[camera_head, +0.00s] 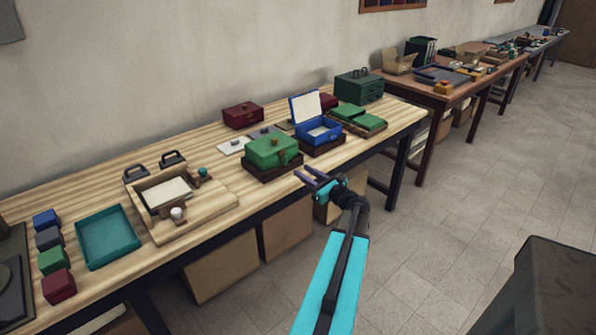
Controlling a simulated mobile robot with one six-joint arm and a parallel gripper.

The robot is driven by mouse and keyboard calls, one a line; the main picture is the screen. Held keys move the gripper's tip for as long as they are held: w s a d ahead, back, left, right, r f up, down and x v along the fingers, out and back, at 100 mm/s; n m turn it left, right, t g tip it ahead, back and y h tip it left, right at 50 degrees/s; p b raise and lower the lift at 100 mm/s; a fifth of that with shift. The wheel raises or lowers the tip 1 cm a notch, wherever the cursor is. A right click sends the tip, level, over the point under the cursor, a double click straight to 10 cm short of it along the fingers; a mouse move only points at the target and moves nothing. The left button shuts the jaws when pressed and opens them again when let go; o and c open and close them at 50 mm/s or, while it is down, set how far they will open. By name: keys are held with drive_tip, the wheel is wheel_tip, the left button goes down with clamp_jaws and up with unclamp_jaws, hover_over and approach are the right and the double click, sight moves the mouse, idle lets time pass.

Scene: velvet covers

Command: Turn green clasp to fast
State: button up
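A green box (268,150) with its lid down sits on a dark brown base (262,173) near the front edge of the wooden table. A small brownish clasp (283,157) shows on its right-hand front face; it is too small to tell which way it is turned. My gripper (303,172) is at the table's front edge, just right of and below the green box. Its two dark fingers are apart with nothing seen between them. It appears clear of the box and clasp.
An open blue box (319,131) stands right behind the green box. Green blocks in a brown tray (371,122) and a dark green case (359,87) are farther right. A wooden tray (218,200) lies left.

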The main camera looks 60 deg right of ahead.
drive_tip(key=v, duration=0.4)
drive_tip(key=shift+s+b, duration=0.2)
drive_tip(key=shift+b, duration=0.1)
idle(0.5)
